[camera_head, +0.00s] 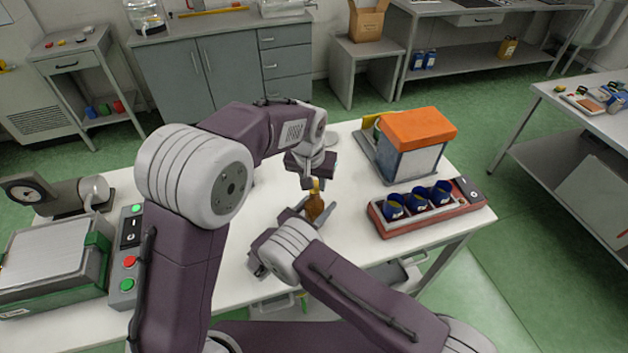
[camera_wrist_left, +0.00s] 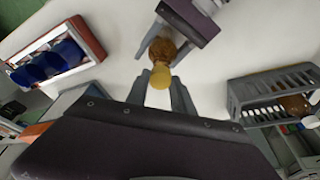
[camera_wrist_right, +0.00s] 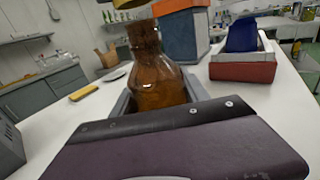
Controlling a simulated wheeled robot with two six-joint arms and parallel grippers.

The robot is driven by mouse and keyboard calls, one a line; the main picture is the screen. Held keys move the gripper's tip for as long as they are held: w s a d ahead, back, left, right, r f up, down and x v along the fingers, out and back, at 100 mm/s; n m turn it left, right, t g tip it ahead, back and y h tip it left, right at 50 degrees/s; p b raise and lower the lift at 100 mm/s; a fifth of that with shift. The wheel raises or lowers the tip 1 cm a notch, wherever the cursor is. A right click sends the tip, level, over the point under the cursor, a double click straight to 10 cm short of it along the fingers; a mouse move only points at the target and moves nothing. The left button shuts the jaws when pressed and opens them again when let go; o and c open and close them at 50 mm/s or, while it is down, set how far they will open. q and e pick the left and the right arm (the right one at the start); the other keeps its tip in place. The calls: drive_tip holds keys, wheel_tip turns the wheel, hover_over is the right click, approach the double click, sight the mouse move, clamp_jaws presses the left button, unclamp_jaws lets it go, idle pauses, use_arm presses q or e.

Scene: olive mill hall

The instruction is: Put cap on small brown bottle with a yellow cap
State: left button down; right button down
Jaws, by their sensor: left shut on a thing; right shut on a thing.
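The small brown bottle (camera_head: 315,208) stands upright near the middle of the white table. My right gripper (camera_head: 318,214) is shut around its body, and the right wrist view shows the bottle (camera_wrist_right: 160,80) between the fingers with its neck bare. My left gripper (camera_head: 314,184) is shut on the yellow cap (camera_head: 316,187), above the bottle. In the left wrist view the cap (camera_wrist_left: 161,76) overlaps part of the bottle (camera_wrist_left: 163,49). In the right wrist view the cap (camera_wrist_right: 127,4) is cut by the top edge, slightly left of the neck and apparently apart from it.
A red tray (camera_head: 440,220) with blue cups and an orange-topped box (camera_head: 417,128) stand to the right. A control box with buttons (camera_head: 126,262) and a grey machine (camera_head: 55,265) stand at left. A grey basket (camera_wrist_left: 237,98) shows in the left wrist view.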

sight(314, 208)
use_arm(q)
drive_tip(key=shift+f, duration=0.75)
drive_tip(key=shift+f, duration=0.6)
